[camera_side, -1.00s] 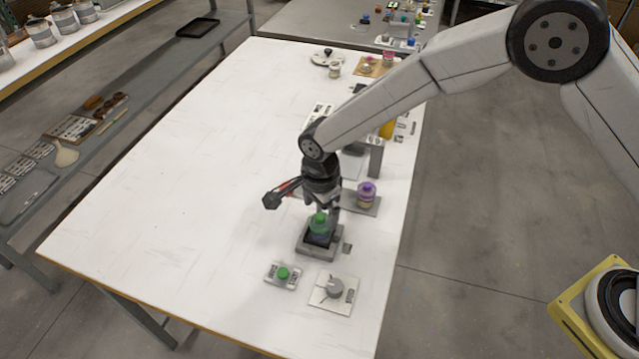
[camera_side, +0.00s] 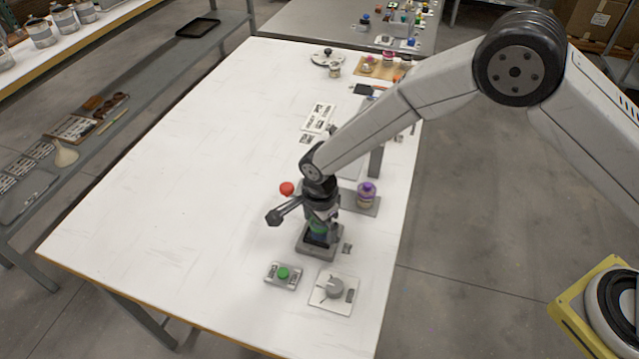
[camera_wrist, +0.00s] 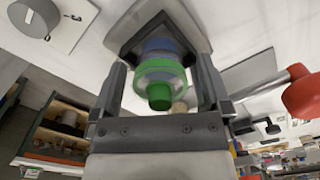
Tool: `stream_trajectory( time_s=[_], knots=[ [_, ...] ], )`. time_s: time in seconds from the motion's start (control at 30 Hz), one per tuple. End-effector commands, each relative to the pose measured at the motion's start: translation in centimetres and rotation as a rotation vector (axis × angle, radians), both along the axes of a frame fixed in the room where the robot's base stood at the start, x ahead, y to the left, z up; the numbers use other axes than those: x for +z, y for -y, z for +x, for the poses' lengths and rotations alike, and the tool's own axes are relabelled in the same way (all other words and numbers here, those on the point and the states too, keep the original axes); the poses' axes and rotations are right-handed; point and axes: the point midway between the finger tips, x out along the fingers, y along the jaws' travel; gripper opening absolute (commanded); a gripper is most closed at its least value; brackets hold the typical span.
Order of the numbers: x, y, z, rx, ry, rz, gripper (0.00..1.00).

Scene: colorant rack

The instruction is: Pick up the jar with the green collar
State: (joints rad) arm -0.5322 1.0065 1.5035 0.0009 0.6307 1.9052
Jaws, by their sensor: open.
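The jar with the green collar (camera_side: 318,227) stands in a dark square holder (camera_side: 311,252) near the front of the white table. In the side view my gripper (camera_side: 323,225) is over it and hides most of it. In the wrist view the green collar (camera_wrist: 160,72) and its green top knob lie between the two fingers of my gripper (camera_wrist: 160,85), with bluish jar body beyond. The fingers are open, one on each side of the collar, with a gap showing on both sides.
A green button box (camera_side: 283,274) and a plate with a grey knob (camera_side: 333,289) lie in front of the holder. A purple-lidded jar (camera_side: 366,194) stands behind right. A red knob (camera_side: 287,188) is close to my wrist. The table's left side is clear.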

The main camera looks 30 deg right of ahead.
Motion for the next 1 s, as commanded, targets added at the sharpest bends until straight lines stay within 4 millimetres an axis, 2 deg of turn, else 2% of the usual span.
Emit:
stream_trajectory(
  time_s=[0.2, 0.27, 0.5, 0.53, 0.57, 0.83, 1.0],
  knots=[
    [0.0, 0.0, 0.0, 0.0, 0.0, 0.0, 0.98],
    [0.0, 0.0, 0.0, 0.0, 0.0, 0.0, 0.83],
    [0.0, 0.0, 0.0, 0.0, 0.0, 0.0, 0.07],
    [0.1, 0.0, 0.0, 0.0, 0.0, 0.0, 0.07],
    [0.1, 0.0, 0.0, 0.0, 0.0, 0.0, 0.0],
    [0.2, 0.0, 0.0, 0.0, 0.001, 0.0, 0.0],
    [1.0, 0.0, 0.1, 0.0, 0.002, 0.0, 0.0]
  ],
)
